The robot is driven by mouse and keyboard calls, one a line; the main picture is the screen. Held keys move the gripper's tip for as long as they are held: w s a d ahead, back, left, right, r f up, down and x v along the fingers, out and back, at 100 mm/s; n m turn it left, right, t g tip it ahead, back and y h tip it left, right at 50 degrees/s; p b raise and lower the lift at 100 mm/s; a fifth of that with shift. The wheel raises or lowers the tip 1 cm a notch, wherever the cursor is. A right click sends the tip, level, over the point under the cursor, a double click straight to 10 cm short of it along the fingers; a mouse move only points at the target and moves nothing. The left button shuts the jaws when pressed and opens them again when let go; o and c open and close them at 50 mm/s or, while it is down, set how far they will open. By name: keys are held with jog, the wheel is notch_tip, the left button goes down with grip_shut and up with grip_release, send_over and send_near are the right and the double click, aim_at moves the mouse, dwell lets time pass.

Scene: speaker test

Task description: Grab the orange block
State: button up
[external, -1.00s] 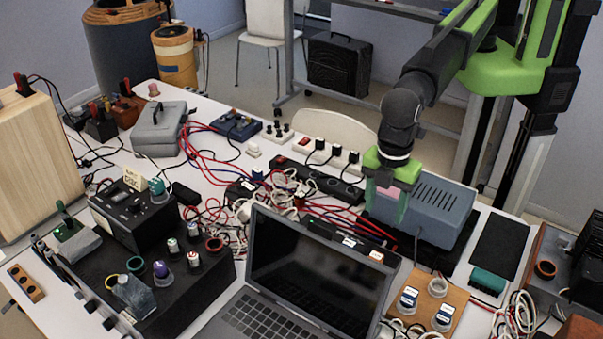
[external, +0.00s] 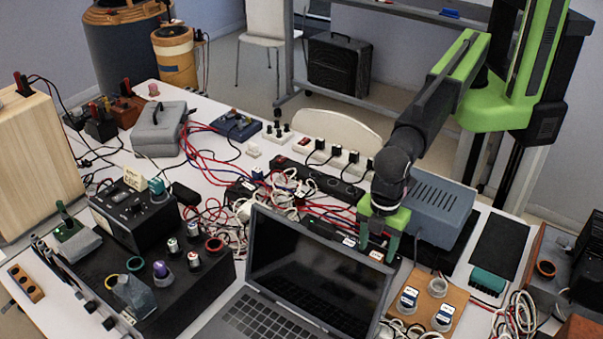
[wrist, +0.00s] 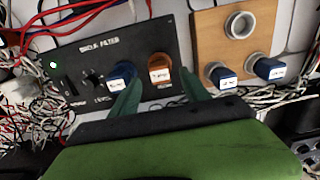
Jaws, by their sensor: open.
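The orange block (wrist: 159,66) has a white label and sits upright on a black panel (wrist: 75,62), right of a blue block (wrist: 121,74) with a similar label. In the external view the orange block (external: 376,257) is at the right end of the panel, beyond the laptop screen. My gripper (external: 378,255) is open and points down at it. In the wrist view my gripper's green fingertips (wrist: 160,90) are on either side of the lower part of the block, with the left one overlapping the blue block. I cannot tell whether they touch it.
A wooden board (external: 427,300) with two blue knobs and a metal ring is just right of the panel. The open laptop (external: 300,285) stands close in front. A grey box (external: 430,212) is behind and right of my gripper. Tangled cables (external: 240,205) lie to the left.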

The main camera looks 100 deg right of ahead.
aim_at(376, 256)
notch_tip(376, 256, down, 5)
jog(key=b, duration=0.3)
jog(key=shift+r, duration=0.35)
jog(key=shift+c, duration=0.4)
jog(key=shift+s, duration=0.1)
grip_shut()
